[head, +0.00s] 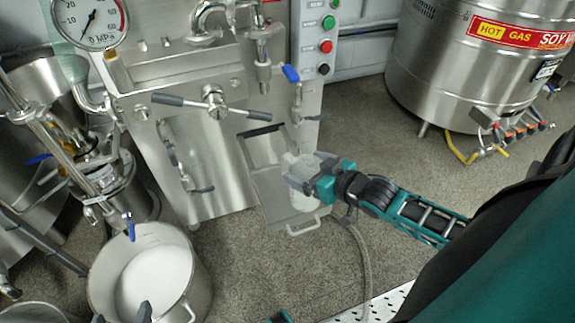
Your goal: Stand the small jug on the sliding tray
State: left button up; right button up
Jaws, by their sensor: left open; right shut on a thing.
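The small jug (302,197) is pale and see-through, in the middle of the head view. My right gripper (303,174) is shut on it and partly covers it. The jug looks about upright over the sliding tray (268,190), a metal tray pulled out of the steel machine with a handle at its front. I cannot tell whether the jug's base touches the tray. My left gripper (122,314) is open at the bottom edge, in front of the pot; only its fingertips show.
A steel pot (193,272) with white contents stands on the floor at the lower left. A blue-handled valve (291,74) hangs above the tray. A hose (364,255) runs along the floor to the right. A large steel boiler (450,75) stands at the back right.

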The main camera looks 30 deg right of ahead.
aim_at(288, 156)
jog(key=w, duration=0.2)
jog(key=w+b, duration=0.1)
jog(key=w, duration=0.1)
jog(key=w+a, duration=0.1)
jog(key=w, duration=0.1)
jog(key=shift+w, duration=0.35)
notch_tip(288, 156, down, 4)
jog(key=shift+w+r+b, duration=0.15)
jog(key=shift+b, duration=1)
jog(key=shift+a+r, duration=0.1)
jog(key=shift+r, duration=0.05)
jog(key=shift+f, duration=0.2)
jog(key=o, duration=1)
jog(key=shift+o, duration=0.2)
jog(key=shift+r, duration=0.1)
